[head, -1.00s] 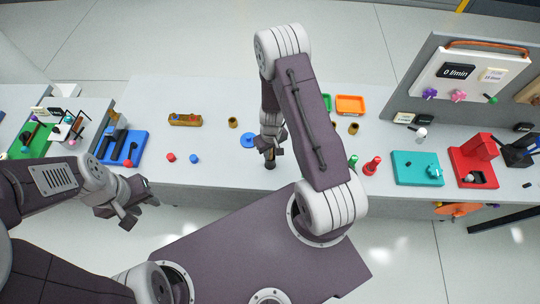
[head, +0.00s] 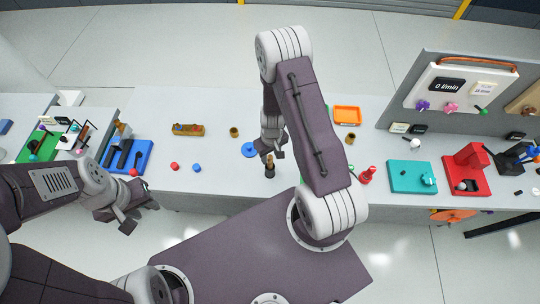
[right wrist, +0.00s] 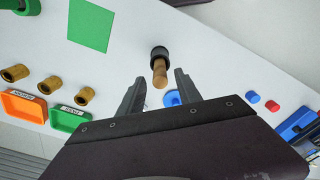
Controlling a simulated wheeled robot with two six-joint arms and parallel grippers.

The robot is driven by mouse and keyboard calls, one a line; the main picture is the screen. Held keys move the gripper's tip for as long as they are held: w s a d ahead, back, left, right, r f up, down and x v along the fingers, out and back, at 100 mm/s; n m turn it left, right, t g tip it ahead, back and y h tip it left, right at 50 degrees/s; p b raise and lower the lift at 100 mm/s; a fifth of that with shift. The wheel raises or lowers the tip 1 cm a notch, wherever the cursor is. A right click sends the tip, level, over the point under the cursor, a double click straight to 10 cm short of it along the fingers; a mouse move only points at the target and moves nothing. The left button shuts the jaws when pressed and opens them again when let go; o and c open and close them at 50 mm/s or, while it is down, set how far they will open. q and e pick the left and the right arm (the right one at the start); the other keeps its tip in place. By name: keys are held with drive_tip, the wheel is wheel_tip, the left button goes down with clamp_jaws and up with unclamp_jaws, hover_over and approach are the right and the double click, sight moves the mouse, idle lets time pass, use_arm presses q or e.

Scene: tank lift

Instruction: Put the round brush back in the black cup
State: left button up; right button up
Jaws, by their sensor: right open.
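The round brush stands in the black cup (head: 270,172) near the table's front edge. Its brown wooden handle (head: 269,159) sticks up out of the cup; the brush head is hidden inside. In the right wrist view the handle (right wrist: 159,74) rises from the cup (right wrist: 158,52) toward the camera. My right gripper (head: 270,150) is open above the cup. Its fingers (right wrist: 160,76) lie on either side of the handle in the picture, with a gap to each. My left gripper (head: 139,215) hangs in front of the table, open and empty.
A blue disc (head: 249,149) lies just left of the right gripper. A red peg (head: 175,166) and a blue peg (head: 196,168) stand farther left. An orange tray (head: 347,115) and a teal block (head: 411,177) are to the right. The table front left of the cup is clear.

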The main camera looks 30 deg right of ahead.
wheel_tip(320, 180, up, 6)
drive_tip(key=shift+s+p, duration=0.15)
drive_tip(key=shift+p, duration=1)
use_arm(q)
wheel_tip(320, 180, up, 4)
drive_tip(key=shift+r, duration=0.1)
use_arm(e)
drive_tip(key=shift+r, duration=0.45)
drive_tip(key=s+a+r+m, duration=0.1)
drive_tip(key=s+a+r, duration=0.25)
drive_tip(key=r, duration=0.55)
drive_tip(key=s+a+r, duration=0.2)
drive_tip(key=s+r, duration=0.3)
drive_tip(key=r, duration=0.3)
use_arm(q)
wheel_tip(320, 180, down, 24)
drive_tip(key=b, duration=2.4)
use_arm(e)
wheel_tip(320, 180, down, 24)
drive_tip(key=shift+w+d+t, duration=0.2)
drive_tip(key=shift+d+t, duration=0.05)
drive_tip(key=shift+t, duration=0.15)
drive_tip(key=shift+w, duration=0.1)
